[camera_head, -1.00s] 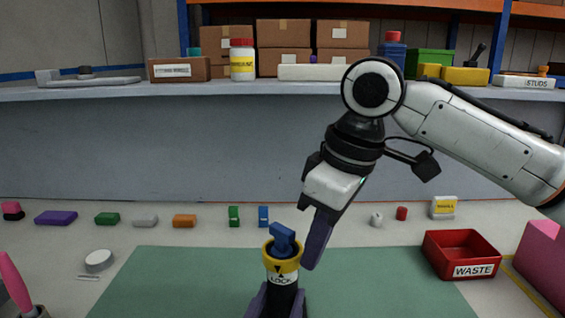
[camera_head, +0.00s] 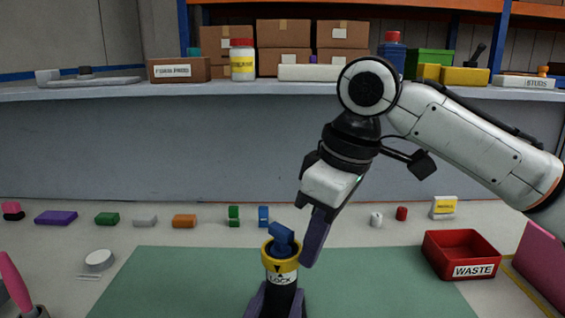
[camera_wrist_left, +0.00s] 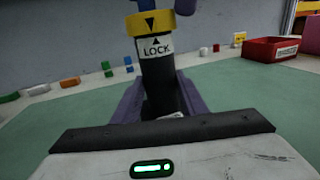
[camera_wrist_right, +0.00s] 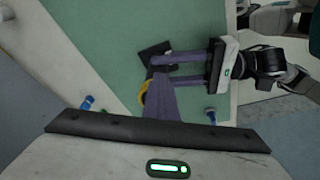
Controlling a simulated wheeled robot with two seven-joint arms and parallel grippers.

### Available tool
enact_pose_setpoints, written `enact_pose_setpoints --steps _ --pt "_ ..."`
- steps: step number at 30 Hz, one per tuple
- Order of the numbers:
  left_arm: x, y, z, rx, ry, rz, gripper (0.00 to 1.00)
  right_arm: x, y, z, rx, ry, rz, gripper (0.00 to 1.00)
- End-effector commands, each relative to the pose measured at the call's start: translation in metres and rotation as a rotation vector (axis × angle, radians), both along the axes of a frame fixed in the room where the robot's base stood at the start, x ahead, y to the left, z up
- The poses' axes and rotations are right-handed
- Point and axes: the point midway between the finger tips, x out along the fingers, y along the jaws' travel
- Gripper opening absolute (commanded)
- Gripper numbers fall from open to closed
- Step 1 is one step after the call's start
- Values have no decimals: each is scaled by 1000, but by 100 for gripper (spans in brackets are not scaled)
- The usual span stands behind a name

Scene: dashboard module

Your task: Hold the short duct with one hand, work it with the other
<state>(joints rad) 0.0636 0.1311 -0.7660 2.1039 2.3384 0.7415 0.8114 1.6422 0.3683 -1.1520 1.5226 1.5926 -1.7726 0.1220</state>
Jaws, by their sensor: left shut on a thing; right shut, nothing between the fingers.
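The short duct (camera_head: 282,282) is a black upright cylinder with a yellow ring (camera_head: 281,250) at its top and a white LOCK label below it. A blue piece (camera_head: 281,236) sticks up out of the ring. My left gripper (camera_head: 279,305) is shut on the duct's lower body, and the left wrist view shows the duct (camera_wrist_left: 160,80) between its purple fingers. My right gripper (camera_head: 308,263) is shut and empty, its fingers pointing down just right of the ring. In the right wrist view its fingers partly hide the ring (camera_wrist_right: 143,97); I cannot tell whether they touch it.
A green mat (camera_head: 380,285) lies beneath. A red WASTE bin (camera_head: 460,255) stands at right, near a pink block (camera_head: 541,258). Several small coloured blocks line the back, including a green one (camera_head: 234,216). A white round part (camera_head: 98,260) lies at left. The mat is otherwise clear.

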Motion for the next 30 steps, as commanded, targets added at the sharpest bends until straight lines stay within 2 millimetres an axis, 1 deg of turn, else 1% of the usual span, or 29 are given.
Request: enact_pose_setpoints --steps 1,7,18,20,30 --pt "-2 -3 -1 1 0 -8 3 2 2 0 8 -3 -1 0" --pt "-2 -4 0 1 0 -10 3 4 0 0 6 -6 -3 0" --pt "-2 -3 -1 -1 0 -8 3 0 -8 2 4 -5 -3 0" --pt "-2 -3 0 -1 0 -7 3 0 -7 7 4 -6 -3 0" --pt "-1 -1 -1 0 1 -4 3 0 -7 47 3 -4 -4 0"
